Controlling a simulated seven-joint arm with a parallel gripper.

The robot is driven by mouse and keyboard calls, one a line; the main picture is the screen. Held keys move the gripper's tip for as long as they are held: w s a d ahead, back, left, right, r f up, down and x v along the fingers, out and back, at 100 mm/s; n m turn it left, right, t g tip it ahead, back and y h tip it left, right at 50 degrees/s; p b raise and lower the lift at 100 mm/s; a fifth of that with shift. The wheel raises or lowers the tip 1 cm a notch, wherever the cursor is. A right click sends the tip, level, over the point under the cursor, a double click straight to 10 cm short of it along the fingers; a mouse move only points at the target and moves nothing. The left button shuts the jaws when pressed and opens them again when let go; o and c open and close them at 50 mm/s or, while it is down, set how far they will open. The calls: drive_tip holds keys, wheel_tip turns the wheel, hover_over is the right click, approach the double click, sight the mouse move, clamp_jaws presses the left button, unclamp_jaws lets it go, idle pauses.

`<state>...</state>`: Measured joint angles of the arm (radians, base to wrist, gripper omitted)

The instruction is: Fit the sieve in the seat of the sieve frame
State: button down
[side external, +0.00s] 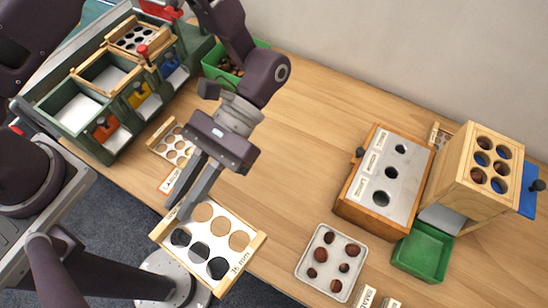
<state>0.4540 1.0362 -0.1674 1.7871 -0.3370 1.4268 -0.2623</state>
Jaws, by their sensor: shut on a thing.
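The held sieve (213,239) is a pale plate with several large round holes and wooden end rails, one marked in mm. My gripper (183,213) is shut on its left rail. The sieve reaches over the table's front edge: wood shows through some holes, dark floor through others. I cannot tell its height above the table. A green rack (72,119) at the upper left carries open-topped bays. A wooden frame (88,67) with an open top sits in its middle, apparently the sieve frame. A holed plate (131,38) lies in the bay behind. My gripper is apart from the rack.
Another sieve (167,151) lies on the table between rack and gripper, beside a label card (170,181). A green bin (213,57) holds chestnuts. At the right stand a holed box (368,193), a wooden tower (479,190), a green tray (424,253) and a white chestnut tray (318,285).

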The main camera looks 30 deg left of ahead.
drive_tip(key=w+d+n+h, duration=0.3)
drive_tip(key=d+n+h, duration=0.3)
drive_tip(key=h, duration=0.1)
drive_tip(key=n+t+h, duration=0.8)
drive_tip(key=n+t, duration=0.5)
hover_over(289, 183)
wheel_tip(289, 183, down, 11)
wheel_tip(289, 183, down, 10)
drive_tip(key=shift+f, duration=0.2)
drive_tip(key=shift+f, duration=0.1)
drive_tip(key=c, duration=1.5)
unclamp_jaws()
drive_tip(key=shift+o, duration=0.2)
